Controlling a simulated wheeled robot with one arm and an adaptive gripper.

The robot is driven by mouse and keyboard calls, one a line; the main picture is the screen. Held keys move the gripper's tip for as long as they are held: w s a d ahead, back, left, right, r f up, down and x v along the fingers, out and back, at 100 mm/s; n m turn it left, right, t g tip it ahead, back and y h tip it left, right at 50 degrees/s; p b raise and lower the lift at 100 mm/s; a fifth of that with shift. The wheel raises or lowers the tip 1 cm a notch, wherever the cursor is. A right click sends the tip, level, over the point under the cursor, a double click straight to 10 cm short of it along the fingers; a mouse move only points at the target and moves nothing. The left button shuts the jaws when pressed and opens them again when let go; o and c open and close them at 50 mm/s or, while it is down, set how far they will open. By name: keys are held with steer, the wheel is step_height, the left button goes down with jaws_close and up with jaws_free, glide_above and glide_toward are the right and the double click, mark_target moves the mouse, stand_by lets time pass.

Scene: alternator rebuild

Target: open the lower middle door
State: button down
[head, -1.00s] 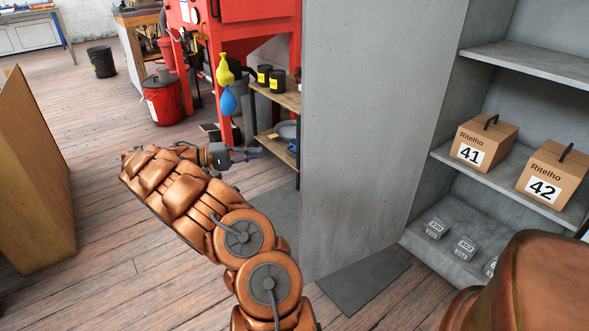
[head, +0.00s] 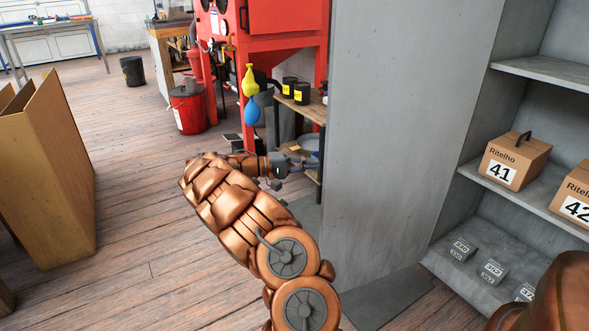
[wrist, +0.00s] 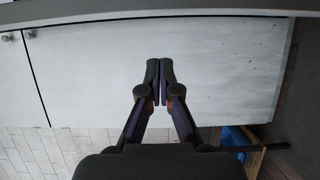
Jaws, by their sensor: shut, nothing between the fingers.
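In the wrist view a wide pale panel (wrist: 200,70), looking like a cabinet door, spans most of the picture. A dark seam at its left parts it from a second pale panel (wrist: 18,80). A small round knob (wrist: 31,33) sits near the seam's top, with another (wrist: 8,37) at the left edge. I cannot tell which panel is the lower middle door. My gripper (wrist: 160,75) is shut and empty in front of the wide panel; contact cannot be judged. In the head view my gripper (head: 308,164) is left of the grey shelf unit's side.
A tall grey shelf unit (head: 410,120) with numbered boxes stands at the right. A red machine (head: 265,30), a small wooden rack (head: 305,108) and a red bucket (head: 187,110) are beyond my arm.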

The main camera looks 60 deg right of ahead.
steer(key=shift+s+a+b, duration=0.35)
steer(key=shift+s+a, duration=0.25)
steer(key=shift+s, duration=0.2)
steer(key=shift+s+a+b, duration=0.3)
steer(key=shift+s+a, duration=0.25)
steer(key=shift+s, duration=0.25)
steer(key=shift+s, duration=0.1)
